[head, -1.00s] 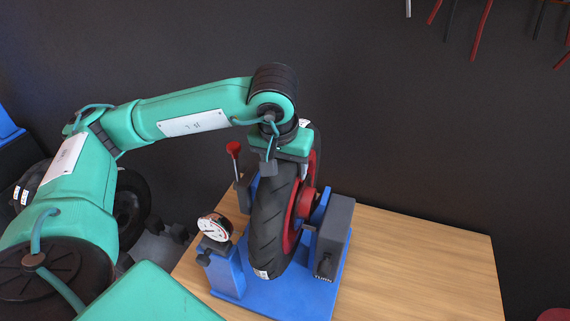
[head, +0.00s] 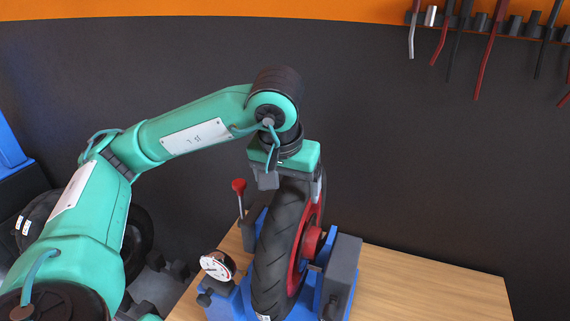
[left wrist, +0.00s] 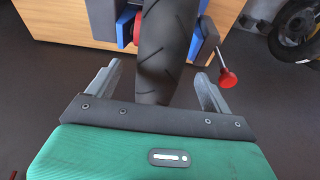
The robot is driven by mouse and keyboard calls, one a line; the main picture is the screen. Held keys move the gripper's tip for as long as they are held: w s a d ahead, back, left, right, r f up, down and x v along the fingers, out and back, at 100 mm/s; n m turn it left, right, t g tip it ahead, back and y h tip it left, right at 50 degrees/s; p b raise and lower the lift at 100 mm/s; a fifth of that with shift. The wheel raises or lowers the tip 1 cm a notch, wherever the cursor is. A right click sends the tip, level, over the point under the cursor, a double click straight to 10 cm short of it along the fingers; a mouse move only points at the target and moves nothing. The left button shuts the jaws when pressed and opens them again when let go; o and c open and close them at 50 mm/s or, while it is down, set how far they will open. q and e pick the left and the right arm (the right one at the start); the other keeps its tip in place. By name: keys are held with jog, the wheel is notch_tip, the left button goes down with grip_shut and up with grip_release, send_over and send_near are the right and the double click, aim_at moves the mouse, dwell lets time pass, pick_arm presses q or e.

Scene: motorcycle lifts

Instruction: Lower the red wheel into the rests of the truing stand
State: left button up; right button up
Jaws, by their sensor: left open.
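The red wheel (head: 312,242) with its black tyre stands upright, slightly tilted in the picture, between the supports of the blue truing stand (head: 226,303). Its red hub sits close to the right-hand support; the axle's contact with the rests is mostly hidden. My left gripper (head: 292,186) is open just above the top of the tyre, with one finger on each side. In the left wrist view the tyre (left wrist: 163,50) runs between the two spread fingers (left wrist: 160,75), with gaps on both sides. My right gripper is not in view.
A dial gauge (head: 217,266) and a red-knobbed lever (head: 239,187) stand at the stand's left. The wooden bench top (head: 430,285) is clear to the right. Tools (head: 488,50) hang on the dark wall. Black tyres (head: 137,235) stand at left.

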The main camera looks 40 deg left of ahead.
pick_arm(q)
jog(key=v, duration=0.5)
jog(key=shift+r, duration=0.35)
jog(key=shift+v, duration=0.95)
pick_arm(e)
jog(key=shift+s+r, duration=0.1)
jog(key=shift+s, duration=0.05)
